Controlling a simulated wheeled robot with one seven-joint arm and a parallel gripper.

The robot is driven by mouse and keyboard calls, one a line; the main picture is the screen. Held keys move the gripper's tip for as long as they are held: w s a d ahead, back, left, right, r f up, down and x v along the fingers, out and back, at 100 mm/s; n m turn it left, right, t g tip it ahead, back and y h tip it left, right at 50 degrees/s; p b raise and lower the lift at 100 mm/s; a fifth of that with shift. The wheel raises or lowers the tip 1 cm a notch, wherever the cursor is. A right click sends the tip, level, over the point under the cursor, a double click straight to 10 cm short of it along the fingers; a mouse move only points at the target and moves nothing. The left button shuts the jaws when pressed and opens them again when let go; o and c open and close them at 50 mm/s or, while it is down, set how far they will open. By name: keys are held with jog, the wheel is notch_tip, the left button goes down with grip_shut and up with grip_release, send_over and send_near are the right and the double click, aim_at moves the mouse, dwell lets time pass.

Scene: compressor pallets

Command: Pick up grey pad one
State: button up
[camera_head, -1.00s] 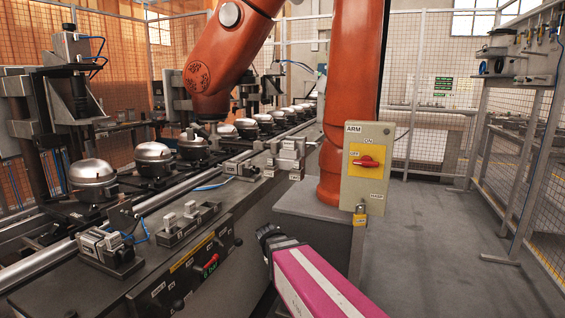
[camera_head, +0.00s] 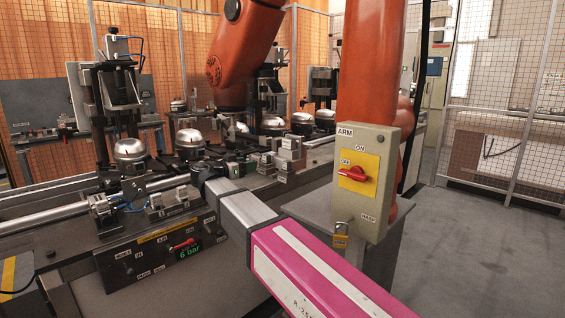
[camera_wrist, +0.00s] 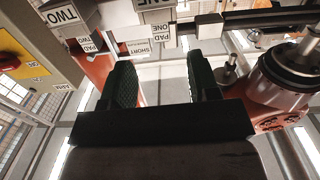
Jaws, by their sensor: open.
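Grey pad one is the grey block (camera_wrist: 158,12) marked ONE at the top of the wrist view, cut by the picture edge, above a PAD ONE label (camera_wrist: 161,32). A second grey block (camera_wrist: 68,18) marked TWO sits left of it. In the head view small grey blocks (camera_head: 289,148) stand on the bench's front edge; their marks are too small to read. My gripper (camera_wrist: 162,62) is open with nothing between its dark fingers, apart from the blocks. In the head view its dark end is over the bench front, left of the blocks.
A grey switch box (camera_head: 363,178) with a red knob stands right of my arm, before an orange robot arm (camera_head: 370,75). Silver compressors (camera_head: 130,148) line the bench. A clamp fixture (camera_head: 172,203) sits left of my gripper. Floor at right is clear.

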aim_at(264, 156)
jog(key=shift+t, duration=0.3)
jog(key=x, duration=0.3)
jog(key=r+x, duration=0.1)
jog(key=x, duration=0.6)
jog(key=shift+r, duration=0.25)
jog(key=shift+s, duration=0.1)
jog(key=shift+c, duration=0.3)
jog(key=c, duration=0.9)
